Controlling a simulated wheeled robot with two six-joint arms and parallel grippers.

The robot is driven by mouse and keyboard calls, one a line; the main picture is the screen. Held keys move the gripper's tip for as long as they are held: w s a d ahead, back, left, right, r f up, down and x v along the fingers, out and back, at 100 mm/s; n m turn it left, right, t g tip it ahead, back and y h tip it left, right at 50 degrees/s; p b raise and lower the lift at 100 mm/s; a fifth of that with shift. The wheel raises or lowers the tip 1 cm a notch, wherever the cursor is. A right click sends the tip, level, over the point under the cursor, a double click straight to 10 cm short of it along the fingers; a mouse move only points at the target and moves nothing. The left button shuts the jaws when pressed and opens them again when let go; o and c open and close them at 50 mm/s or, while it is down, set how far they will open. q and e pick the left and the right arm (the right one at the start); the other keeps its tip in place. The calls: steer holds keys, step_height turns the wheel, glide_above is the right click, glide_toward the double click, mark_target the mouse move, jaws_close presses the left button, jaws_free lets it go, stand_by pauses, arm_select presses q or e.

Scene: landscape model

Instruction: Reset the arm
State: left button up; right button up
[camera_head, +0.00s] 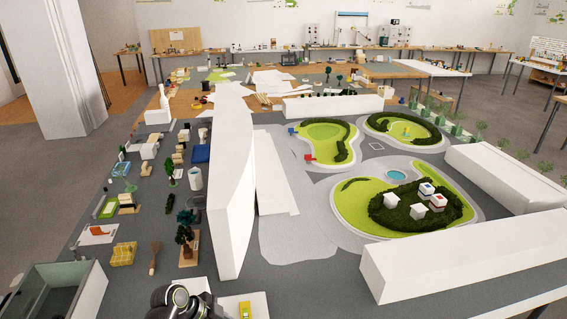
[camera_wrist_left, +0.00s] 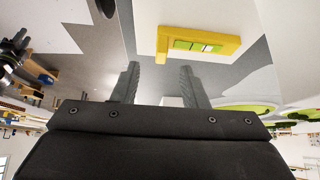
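My left gripper (camera_wrist_left: 160,72) shows in the left wrist view with its two dark fingers apart and nothing between them. In that view a yellow piece with green blocks (camera_wrist_left: 198,42) lies on a white plate, beyond the fingertips and apart from them. A yellow piece (camera_head: 245,309) on a pale plate also shows at the bottom edge of the head view. Beside it is a rounded black and white part (camera_head: 180,298), which looks like my left arm; no fingers can be made out there.
The landscape model has a long white wall block (camera_head: 232,180), a low white block at the right (camera_head: 465,255) and green islands (camera_head: 350,205). Small model pieces, including a brown tree (camera_head: 186,235), crowd the left side. A grey open box (camera_head: 88,292) stands at the lower left.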

arm_select(q)
steer(key=s+a+n+y, duration=0.45)
steer(key=s+n, duration=0.25)
steer(key=s, duration=0.7)
steer(key=s+a+r+n+t+y, duration=0.1)
steer(key=s+a+r+n+y, duration=0.2)
steer(key=s, duration=0.4)
steer(key=s+a+r+n+y, duration=0.1)
steer(key=s+a+r+n, duration=0.3)
steer(key=s+r+n, duration=0.15)
step_height(320, 180, down, 30)
steer(key=a+f+b, duration=0.1)
steer(key=b, duration=0.5)
steer(key=s+f+g+b, duration=0.1)
steer(key=s+f+b, duration=0.2)
steer(key=s+f, duration=0.5)
steer(key=s+d+f+g+h+b, duration=0.1)
steer(key=s+f+b, duration=0.2)
steer(key=s+f, duration=0.5)
step_height(320, 180, down, 6)
steer(key=shift+r, duration=0.1)
steer(key=shift+s, duration=0.15)
